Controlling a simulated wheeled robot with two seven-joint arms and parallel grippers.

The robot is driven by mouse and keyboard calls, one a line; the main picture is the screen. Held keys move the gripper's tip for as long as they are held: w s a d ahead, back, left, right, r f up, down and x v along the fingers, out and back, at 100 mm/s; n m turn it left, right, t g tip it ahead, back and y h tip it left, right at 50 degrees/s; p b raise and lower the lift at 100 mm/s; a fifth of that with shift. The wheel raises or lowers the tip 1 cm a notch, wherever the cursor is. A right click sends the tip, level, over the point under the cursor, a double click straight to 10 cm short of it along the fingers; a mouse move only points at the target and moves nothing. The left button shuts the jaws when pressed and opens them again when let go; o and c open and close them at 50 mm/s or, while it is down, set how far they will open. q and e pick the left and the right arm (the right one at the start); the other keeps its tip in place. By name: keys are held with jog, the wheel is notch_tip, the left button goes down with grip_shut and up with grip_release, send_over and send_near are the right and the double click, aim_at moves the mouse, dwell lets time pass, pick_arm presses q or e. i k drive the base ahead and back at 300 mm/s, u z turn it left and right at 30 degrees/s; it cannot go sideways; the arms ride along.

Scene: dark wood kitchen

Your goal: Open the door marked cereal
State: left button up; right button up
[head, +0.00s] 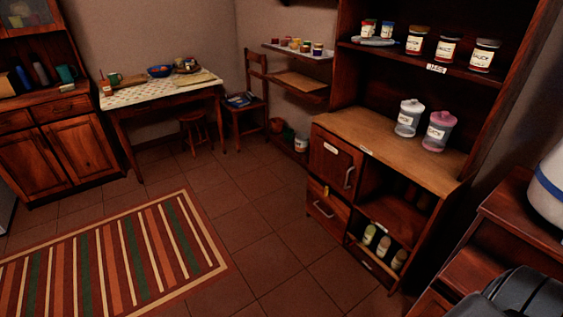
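A wooden cabinet (400,147) with open shelves above stands right of the middle. On its left part is a wooden door (325,165) with a vertical metal handle (349,178) near its right edge. The door looks closed. A small white label (330,148) is on the door near its top. Its words are too small to read, so I cannot tell whether it says cereal. Below the door is a drawer (322,205) with a metal handle and a small yellowish tag at its top. Neither of my grippers is in view.
Two lidded jars (410,118) stand on the cabinet's counter, and several sauce jars (448,47) are on the shelf above. Bottles (383,246) sit in the low open compartment. The tiled floor before the cabinet is clear. A striped rug (110,262) lies left.

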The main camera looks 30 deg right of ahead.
aim_at(339, 163)
jog(key=u, duration=0.45)
jog(key=i, duration=1.8)
jog(key=z, duration=0.4)
jog(key=i, duration=0.9)
jog(key=z, duration=1.5)
jog(key=i, duration=0.7)
jog(key=z, duration=0.65)
